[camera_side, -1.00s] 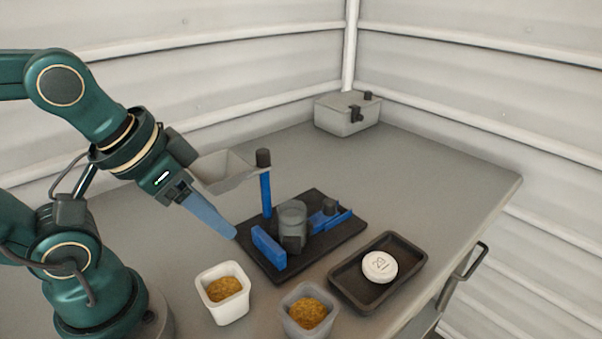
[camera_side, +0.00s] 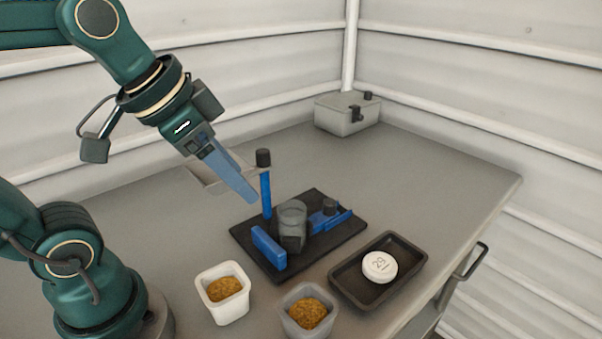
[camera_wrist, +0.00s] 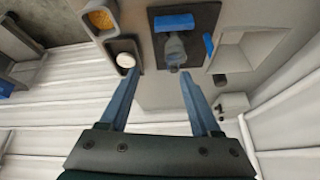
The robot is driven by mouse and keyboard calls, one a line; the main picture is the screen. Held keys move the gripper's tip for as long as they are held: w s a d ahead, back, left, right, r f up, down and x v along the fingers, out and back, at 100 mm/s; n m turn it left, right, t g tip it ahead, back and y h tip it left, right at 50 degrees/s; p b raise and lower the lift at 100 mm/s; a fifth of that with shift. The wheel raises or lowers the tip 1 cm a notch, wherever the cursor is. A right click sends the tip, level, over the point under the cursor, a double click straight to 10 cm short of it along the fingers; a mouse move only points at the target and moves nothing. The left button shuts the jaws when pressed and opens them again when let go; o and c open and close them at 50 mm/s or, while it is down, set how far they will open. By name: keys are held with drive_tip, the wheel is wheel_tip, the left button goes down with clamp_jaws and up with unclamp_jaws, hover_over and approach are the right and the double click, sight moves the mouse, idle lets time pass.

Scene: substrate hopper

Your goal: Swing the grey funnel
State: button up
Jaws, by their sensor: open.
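The grey funnel (camera_side: 212,178) is a shallow square hopper on a blue post (camera_side: 266,190) with a dark cap, at the left of the black base plate. In the side view my gripper (camera_side: 252,198) is in front of the funnel and hides part of it. In the wrist view the funnel (camera_wrist: 245,50) is at the upper right, beyond the right finger. My gripper (camera_wrist: 158,100) is open with nothing between its fingers. A clear grey cup (camera_side: 292,222) stands on the base plate (camera_side: 325,245), between a blue block (camera_side: 268,248) and a blue clamp (camera_side: 330,216).
A white tub (camera_side: 222,308) and a grey tub (camera_side: 298,325), both with brown grain, stand at the front. A black tray (camera_side: 345,292) holds a white disc (camera_side: 380,266) marked 29. A grey box (camera_side: 345,114) stands at the back corner. The right of the table is clear.

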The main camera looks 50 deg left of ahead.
drive_tip(key=w+a+r, duration=0.2)
drive_tip(key=w+a, duration=0.3)
drive_tip(key=w, duration=0.2)
drive_tip(key=n+g, duration=0.1)
drive_tip(key=n, duration=0.1)
hover_over(261, 150)
drive_tip(key=s, duration=0.2)
drive_tip(key=shift+s+d+f, duration=0.15)
drive_tip(key=shift+d+f, duration=0.05)
drive_tip(key=shift+f, duration=0.8)
drive_tip(key=shift+a+f+g, duration=0.15)
drive_tip(key=shift+f+g, duration=0.15)
drive_tip(key=shift+x, duration=2.35)
clamp_jaws()
drive_tip(key=shift+a+r, duration=0.1)
